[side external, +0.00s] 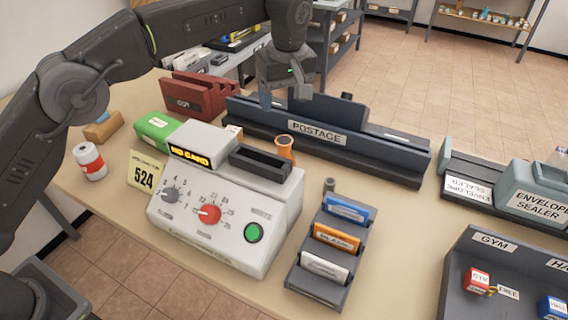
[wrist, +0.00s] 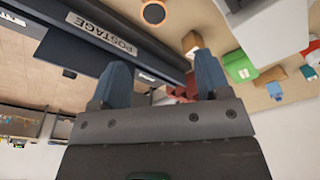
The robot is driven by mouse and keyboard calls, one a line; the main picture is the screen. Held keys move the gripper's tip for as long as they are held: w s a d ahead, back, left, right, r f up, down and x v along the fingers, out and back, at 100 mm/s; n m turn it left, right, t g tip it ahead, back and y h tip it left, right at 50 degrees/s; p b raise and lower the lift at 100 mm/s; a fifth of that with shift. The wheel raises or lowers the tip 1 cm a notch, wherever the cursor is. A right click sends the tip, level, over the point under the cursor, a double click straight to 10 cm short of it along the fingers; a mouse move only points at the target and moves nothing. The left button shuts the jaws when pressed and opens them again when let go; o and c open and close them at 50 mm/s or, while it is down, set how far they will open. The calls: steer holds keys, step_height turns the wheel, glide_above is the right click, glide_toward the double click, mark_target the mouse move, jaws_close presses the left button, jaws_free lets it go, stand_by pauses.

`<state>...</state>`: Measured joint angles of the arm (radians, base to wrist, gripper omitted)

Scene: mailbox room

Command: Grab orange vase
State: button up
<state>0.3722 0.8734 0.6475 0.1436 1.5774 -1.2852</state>
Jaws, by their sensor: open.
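The orange vase (side external: 285,148) stands upright on the table, just behind the white card machine and in front of the postage unit. In the side view its lower part is hidden by the machine. In the wrist view the vase (wrist: 154,13) shows from above as an orange ring with a dark opening, at the top edge. My gripper (side external: 284,96) is open and empty, above and behind the vase, over the postage unit. Its two fingers also show in the wrist view (wrist: 158,72), apart from the vase with nothing between them.
The long dark postage unit (side external: 385,152) lies behind the vase. The white card machine (side external: 225,215) stands in front. A green box (side external: 157,130) and red holder (side external: 192,98) are to the left. A card rack (side external: 330,245) stands right of the machine.

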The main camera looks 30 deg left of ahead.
mark_target(284, 141)
steer(key=f, duration=0.6)
steer(key=w+f, duration=0.1)
steer(key=f, duration=0.2)
steer(key=shift+a, duration=0.3)
steer(key=shift+w+f, duration=0.15)
steer(key=shift+f, duration=1.15)
steer(key=shift+w+f, duration=0.1)
steer(key=shift+f, duration=1.2)
steer(key=shift+c, duration=0.5)
steer(key=shift+r, duration=0.1)
jaws_close()
